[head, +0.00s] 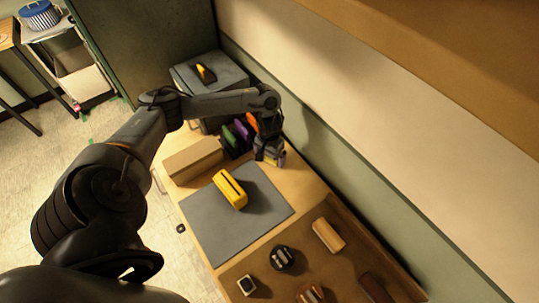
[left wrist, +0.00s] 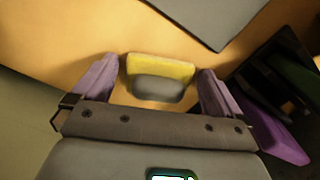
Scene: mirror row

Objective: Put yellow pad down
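The yellow pad (left wrist: 160,68), with a grey part on its near side, is between the fingers of my left gripper (left wrist: 160,88) in the left wrist view. Narrow gaps show between the pad and the purple-lined fingers, so the gripper looks open around it. The pad seems to rest on the wooden tabletop. In the head view my left gripper (head: 270,160) points down at the table's wall-side edge; a bit of yellow (head: 279,159) shows at its tips. My right gripper is in neither view.
A dark rack with green, purple (head: 242,130) and orange pieces stands beside the gripper. A grey mat (head: 250,220) bears a yellow slotted block (head: 230,189). A cardboard-coloured box (head: 193,160) and a grey box (head: 222,74) stand nearby. A brown tray (head: 345,275) holds several items.

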